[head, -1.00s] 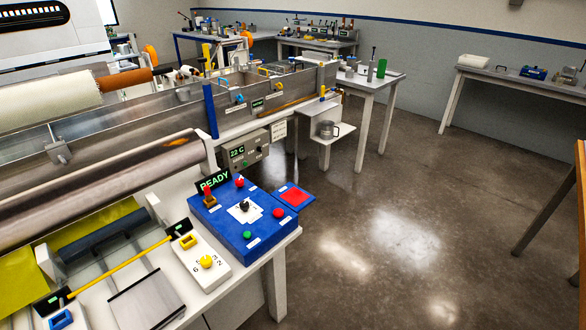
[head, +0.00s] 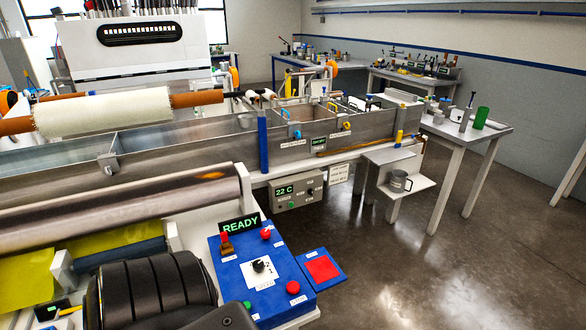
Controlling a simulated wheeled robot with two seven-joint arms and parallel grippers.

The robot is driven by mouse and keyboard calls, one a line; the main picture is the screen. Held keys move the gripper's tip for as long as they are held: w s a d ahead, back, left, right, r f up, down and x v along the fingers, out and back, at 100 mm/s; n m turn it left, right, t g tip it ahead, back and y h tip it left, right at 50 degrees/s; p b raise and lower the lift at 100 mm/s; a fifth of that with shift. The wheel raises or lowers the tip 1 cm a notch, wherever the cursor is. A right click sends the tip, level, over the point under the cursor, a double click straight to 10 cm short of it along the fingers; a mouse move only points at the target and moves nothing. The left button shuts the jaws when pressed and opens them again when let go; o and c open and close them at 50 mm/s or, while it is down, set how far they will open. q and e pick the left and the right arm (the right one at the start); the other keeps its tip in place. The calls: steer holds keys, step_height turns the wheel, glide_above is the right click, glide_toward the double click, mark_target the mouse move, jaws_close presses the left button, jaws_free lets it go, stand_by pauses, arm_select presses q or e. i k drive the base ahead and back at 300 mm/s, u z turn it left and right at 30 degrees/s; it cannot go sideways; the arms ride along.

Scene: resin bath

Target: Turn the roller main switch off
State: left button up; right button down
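A blue control box (head: 228,280) stands at the bottom centre of the head view, at the table's right end. A lit sign reading READY (head: 240,225) stands at its back edge. On its top are a red-tipped upright switch (head: 226,243) on a brown base, a red knob (head: 265,233), a black dial knob (head: 259,266) on a white numbered plate, a red button (head: 292,287) and a green button (head: 246,305). The small labels are unreadable, so I cannot tell which control is named main switch. Neither gripper shows. My black arm part covers the area left of the box.
A long metal roller (head: 110,208) lies behind and left of the box, with a steel trough (head: 190,150) beyond. A grey unit reading 22 C (head: 297,192) hangs behind. A red pad (head: 322,268) sits right of the box. Open floor (head: 400,270) lies to the right.

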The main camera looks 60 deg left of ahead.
mark_target(265, 233)
steer(key=u, duration=0.3)
steer(key=i, duration=1.05)
steer(key=u, duration=0.6)
